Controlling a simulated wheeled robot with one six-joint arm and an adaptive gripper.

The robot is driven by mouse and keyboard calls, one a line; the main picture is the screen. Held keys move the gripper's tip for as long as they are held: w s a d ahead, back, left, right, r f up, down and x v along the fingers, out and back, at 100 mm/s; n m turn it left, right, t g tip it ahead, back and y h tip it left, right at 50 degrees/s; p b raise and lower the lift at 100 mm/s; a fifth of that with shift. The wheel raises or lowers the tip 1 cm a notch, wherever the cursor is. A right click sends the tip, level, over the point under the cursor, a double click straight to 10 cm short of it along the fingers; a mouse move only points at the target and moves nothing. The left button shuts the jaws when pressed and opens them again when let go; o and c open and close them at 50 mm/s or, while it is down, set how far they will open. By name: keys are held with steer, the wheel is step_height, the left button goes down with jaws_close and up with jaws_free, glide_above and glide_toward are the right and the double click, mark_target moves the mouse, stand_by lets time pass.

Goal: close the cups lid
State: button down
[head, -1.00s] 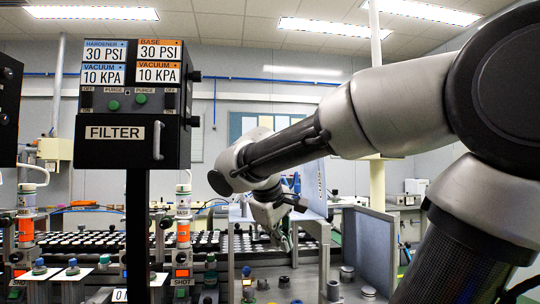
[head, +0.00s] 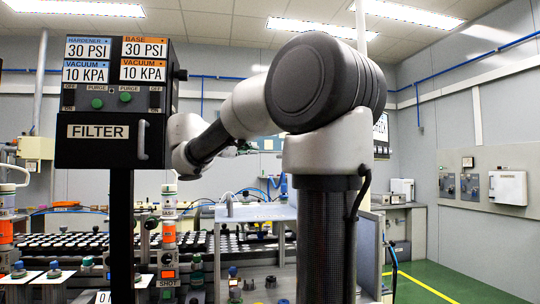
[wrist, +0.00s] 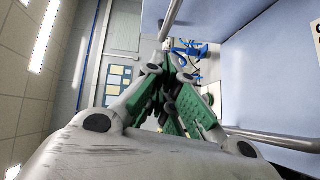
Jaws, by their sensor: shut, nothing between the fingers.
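My gripper (wrist: 168,75) is shut and empty in the wrist view, its green-padded fingers drawn together. In the head view a light panel (head: 258,212) stands over the bench left of my upright arm link. It may be the cups lid, but I cannot tell for sure. The cups under it are not clearly visible.
A black filter control box (head: 112,95) on a post stands at the left. Dispensers with orange bands (head: 168,232) stand close by. The green floor (head: 430,285) at the right is open.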

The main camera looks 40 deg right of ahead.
steer(key=shift+s+d+f, duration=0.1)
steer(key=shift+d+f, duration=0.1)
steer(key=shift+d, duration=1.25)
steer(key=shift+s+d+f, duration=0.15)
steer(key=shift+d+f, duration=0.1)
steer(key=shift+d, duration=1.25)
steer(key=shift+s+d+f, duration=0.1)
steer(key=shift+d+f, duration=0.1)
steer(key=shift+d, duration=1.25)
steer(key=shift+d+r, duration=0.1)
